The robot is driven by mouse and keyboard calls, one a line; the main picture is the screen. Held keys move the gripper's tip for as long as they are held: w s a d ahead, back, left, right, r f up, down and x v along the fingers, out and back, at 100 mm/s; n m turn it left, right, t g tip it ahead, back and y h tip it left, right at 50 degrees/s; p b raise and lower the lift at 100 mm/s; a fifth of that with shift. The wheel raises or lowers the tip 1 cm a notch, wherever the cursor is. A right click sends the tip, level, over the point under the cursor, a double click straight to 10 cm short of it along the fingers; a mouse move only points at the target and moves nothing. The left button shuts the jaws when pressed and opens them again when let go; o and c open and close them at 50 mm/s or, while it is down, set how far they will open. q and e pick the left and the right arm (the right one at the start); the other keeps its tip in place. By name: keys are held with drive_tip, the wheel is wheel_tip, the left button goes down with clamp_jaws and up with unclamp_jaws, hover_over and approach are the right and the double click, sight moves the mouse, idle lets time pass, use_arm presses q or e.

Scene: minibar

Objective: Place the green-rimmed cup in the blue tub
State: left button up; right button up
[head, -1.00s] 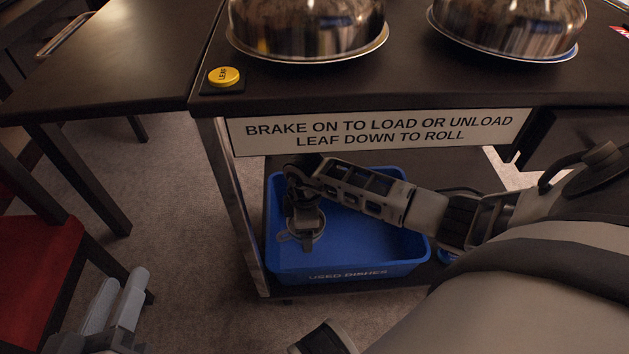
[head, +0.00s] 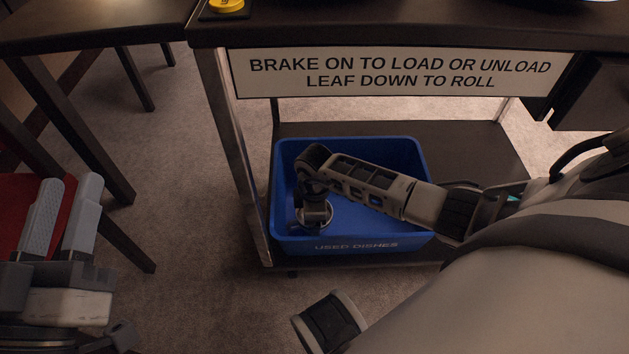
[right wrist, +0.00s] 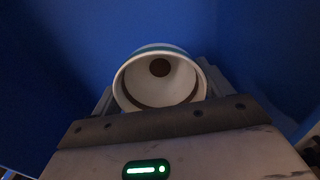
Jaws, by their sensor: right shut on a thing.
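The blue tub (head: 355,247), marked USED DISHES, sits on the lower shelf of the cart. My right gripper (head: 313,215) reaches down inside its left part. In the right wrist view, the right gripper is shut on the green-rimmed cup (right wrist: 160,82). The cup is white, with a teal band at its upper edge and brown residue inside. Its opening faces the camera, and blue tub walls surround it. In the head view the gripper mostly hides the cup; whether it touches the tub floor cannot be told. My left gripper (head: 70,182) is open and empty at the far left.
The dark cart top with a sign panel (head: 395,72) overhangs the tub. A cart post (head: 235,150) stands just left of the tub. A red chair (head: 20,195) is behind my left gripper. Carpet (head: 200,240) is clear between them.

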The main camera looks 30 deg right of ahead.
drive_tip(key=shift+f, duration=0.15)
drive_tip(key=o, duration=1.1)
drive_tip(key=shift+c, duration=0.2)
drive_tip(key=shift+r, duration=0.3)
use_arm(q)
wheel_tip(320, 180, down, 6)
drive_tip(key=s+n+g+y+p, duration=0.2)
drive_tip(key=g+p, duration=0.1)
drive_tip(key=p, duration=0.3)
drive_tip(key=shift+s+g+y, duration=0.15)
drive_tip(key=shift+g+y, duration=0.25)
use_arm(e)
wheel_tip(320, 180, up, 12)
use_arm(q)
drive_tip(key=shift+d, duration=0.1)
use_arm(e)
drive_tip(key=shift+f, duration=0.15)
